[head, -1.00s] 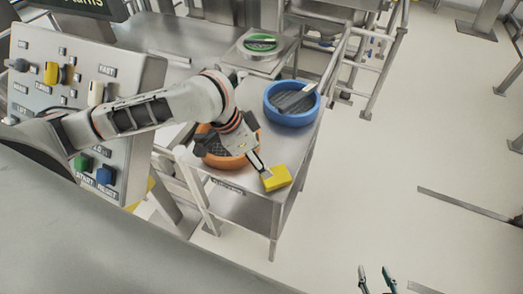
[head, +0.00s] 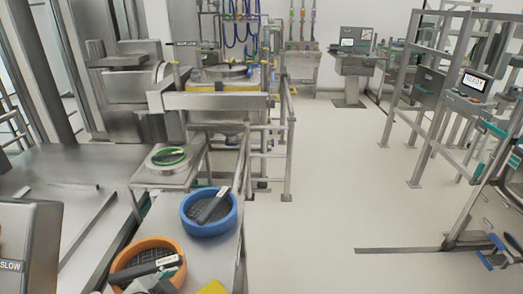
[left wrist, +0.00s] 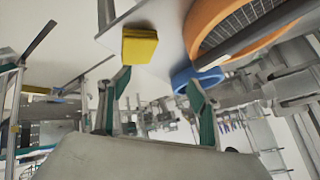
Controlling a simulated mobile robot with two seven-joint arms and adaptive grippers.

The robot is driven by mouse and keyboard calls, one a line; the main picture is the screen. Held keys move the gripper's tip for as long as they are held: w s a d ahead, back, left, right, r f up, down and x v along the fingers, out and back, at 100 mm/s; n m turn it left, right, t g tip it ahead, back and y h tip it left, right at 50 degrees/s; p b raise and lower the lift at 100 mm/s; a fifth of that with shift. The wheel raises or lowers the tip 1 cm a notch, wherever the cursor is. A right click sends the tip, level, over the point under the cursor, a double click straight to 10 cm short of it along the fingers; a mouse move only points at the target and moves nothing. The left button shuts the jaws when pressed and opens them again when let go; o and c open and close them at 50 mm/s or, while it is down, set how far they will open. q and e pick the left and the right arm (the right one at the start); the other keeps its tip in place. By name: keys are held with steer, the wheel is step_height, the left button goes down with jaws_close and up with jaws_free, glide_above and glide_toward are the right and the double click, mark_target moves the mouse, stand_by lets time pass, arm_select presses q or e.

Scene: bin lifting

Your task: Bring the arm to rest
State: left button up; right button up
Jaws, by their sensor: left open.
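My left gripper (left wrist: 160,92) is open and empty in the left wrist view, its two fingers spread wide. A yellow block (left wrist: 139,45) lies on the steel table, beyond the tip of the left-hand finger and apart from it. In the head view only the block's top edge (head: 213,288) shows at the bottom. A grey-green part at the orange ring's lower edge may be my left gripper, but I cannot tell. My right gripper is in neither current view.
An orange-rimmed sieve (head: 130,246) and a blue-rimmed sieve (head: 231,226) with dark handles stand on the table. A green-rimmed one (head: 181,161) sits on a stand behind. A control panel (head: 28,235) is at left. Open floor (head: 320,220) lies right of the table; frames stand farther right.

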arm_select(q)
steer(key=s+a+f+n+g+y, duration=0.1)
steer(key=s+a+f+y, duration=0.15)
steer(key=s+a, duration=0.5)
steer(key=s+a+f+n+y, duration=0.15)
steer(key=s+a+y, duration=0.25)
steer(key=a, duration=0.6)
steer(key=d+f+n+t+h, duration=0.2)
steer(key=d+f+h, duration=0.4)
steer(key=d+f, duration=0.8)
step_height(320, 180, down, 3)
steer(key=shift+w+t, duration=0.4)
steer(key=shift+w, duration=0.05)
